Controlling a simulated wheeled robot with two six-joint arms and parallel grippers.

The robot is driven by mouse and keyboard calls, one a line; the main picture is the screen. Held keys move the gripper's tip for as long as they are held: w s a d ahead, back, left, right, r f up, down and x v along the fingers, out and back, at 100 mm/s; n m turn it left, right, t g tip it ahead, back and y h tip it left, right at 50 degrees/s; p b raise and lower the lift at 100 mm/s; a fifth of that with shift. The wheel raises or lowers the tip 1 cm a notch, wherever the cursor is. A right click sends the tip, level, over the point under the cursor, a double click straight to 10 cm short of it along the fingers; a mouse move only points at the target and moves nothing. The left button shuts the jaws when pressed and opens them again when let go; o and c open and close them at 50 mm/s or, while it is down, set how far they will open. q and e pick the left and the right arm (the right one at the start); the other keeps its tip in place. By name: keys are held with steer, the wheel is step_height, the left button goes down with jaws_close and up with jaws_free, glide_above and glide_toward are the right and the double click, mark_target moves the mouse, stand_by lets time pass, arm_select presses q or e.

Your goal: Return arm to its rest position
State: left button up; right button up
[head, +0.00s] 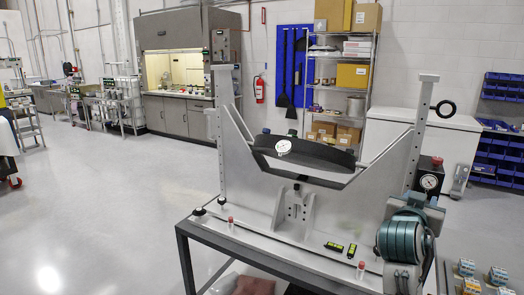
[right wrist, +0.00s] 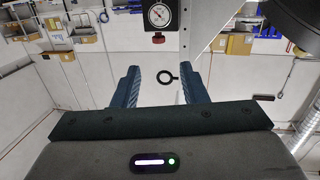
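My right arm (head: 402,242) shows in teal and grey at the lower right of the head view, beside the right end of the mirror fixture (head: 340,205). Its fingertips cannot be made out there. In the right wrist view my right gripper (right wrist: 160,75) has its two blue fingers spread apart with nothing held. A black ring (right wrist: 168,77) shows in the gap between them, beyond the fingers. It also shows on the fixture's right post in the head view (head: 446,108). My left gripper is not in view.
The fixture stands on a table (head: 205,232) with a dark edge. A dial gauge on a red-topped box (head: 430,182) is close behind my right arm; it also shows in the right wrist view (right wrist: 159,15). Small blocks (head: 466,268) lie at the lower right. The floor at left is clear.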

steer(key=s+a+f+n+g+y, duration=0.1)
steer(key=s+f+n+y, duration=0.1)
steer(key=s+f, duration=0.5)
steer(key=s+a+f+n+g+y, duration=0.1)
steer(key=s+f+g+y, duration=0.1)
steer(key=f, duration=0.9)
steer(key=s+a+f+n+g+y, duration=0.1)
steer(key=s+f+n+y, duration=0.1)
steer(key=s+f, duration=0.5)
steer(key=s+a+f+n+g+y, duration=0.2)
steer(key=s+a+f+g, duration=0.1)
steer(key=s+f, duration=0.55)
steer(key=s+a+f+n+g+y, duration=0.1)
steer(key=s+a+f+g+y, duration=0.3)
steer(key=s, duration=0.7)
steer(key=s+d+f+h, duration=0.1)
steer(key=d+f, duration=0.1)
steer(key=f, duration=1.5)
steer(key=d+f+h, duration=0.1)
steer(key=d+f, duration=0.1)
steer(key=f, duration=1.4)
steer(key=s+d+f+g, duration=0.1)
steer(key=s+f, duration=1.6)
steer(key=s, duration=0.1)
steer(key=shift+d+f, duration=0.15)
steer(key=shift+f, duration=0.15)
steer(key=shift+w, duration=0.1)
